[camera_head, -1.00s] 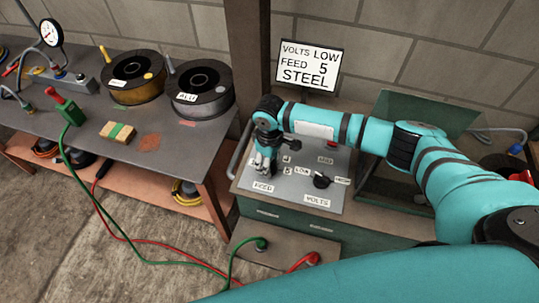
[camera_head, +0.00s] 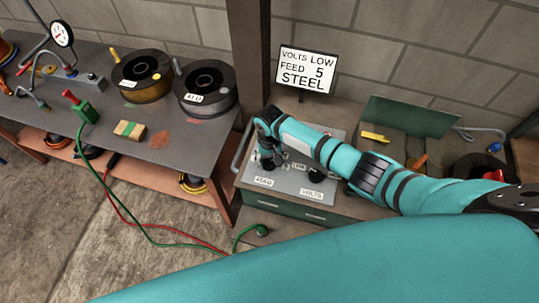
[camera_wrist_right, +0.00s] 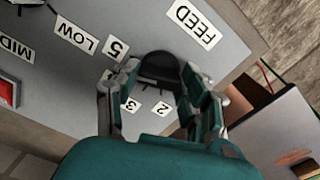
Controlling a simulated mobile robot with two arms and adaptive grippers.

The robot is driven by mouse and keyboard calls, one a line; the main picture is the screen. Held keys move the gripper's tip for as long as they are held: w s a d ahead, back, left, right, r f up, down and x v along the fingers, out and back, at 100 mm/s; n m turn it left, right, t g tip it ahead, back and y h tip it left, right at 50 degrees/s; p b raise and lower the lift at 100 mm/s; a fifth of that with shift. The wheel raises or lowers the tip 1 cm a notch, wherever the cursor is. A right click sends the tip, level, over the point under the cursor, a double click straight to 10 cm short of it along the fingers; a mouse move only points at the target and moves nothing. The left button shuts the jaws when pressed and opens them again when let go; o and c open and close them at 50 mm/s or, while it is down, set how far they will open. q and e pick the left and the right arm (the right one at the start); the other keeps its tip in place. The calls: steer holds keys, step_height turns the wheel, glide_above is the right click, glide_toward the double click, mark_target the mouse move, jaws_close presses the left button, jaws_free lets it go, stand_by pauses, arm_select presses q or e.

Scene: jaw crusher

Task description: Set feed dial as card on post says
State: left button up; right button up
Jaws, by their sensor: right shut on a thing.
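The white card (camera_head: 307,69) beside the post reads VOLTS LOW, FEED 5, STEEL. My right gripper (camera_head: 268,163) is over the left part of the grey panel (camera_head: 290,188), above the FEED label (camera_head: 264,182). In the right wrist view its fingers (camera_wrist_right: 162,80) are closed on both sides of the black feed dial (camera_wrist_right: 158,66). The numbers 5 (camera_wrist_right: 116,47), 3 (camera_wrist_right: 131,105) and 2 (camera_wrist_right: 162,108) show around the dial. The dial's pointer cannot be made out. My left gripper is not in view.
The black volts dial (camera_head: 316,174) is right of my gripper, with the LOW label (camera_wrist_right: 77,34) nearby. A red button (camera_wrist_right: 8,92) shows at the wrist view's edge. The bench (camera_head: 170,150) at left carries wire spools (camera_head: 205,88). Cables lie on the floor.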

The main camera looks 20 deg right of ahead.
mark_target(270, 160)
steer(key=shift+r+m+p, duration=0.1)
steer(key=shift+m+p, duration=0.45)
steer(key=shift+m, duration=0.45)
steer(key=shift+w, duration=0.1)
steer(key=o, duration=1.2)
steer(key=shift+c, duration=0.2)
step_height(270, 160, up, 12)
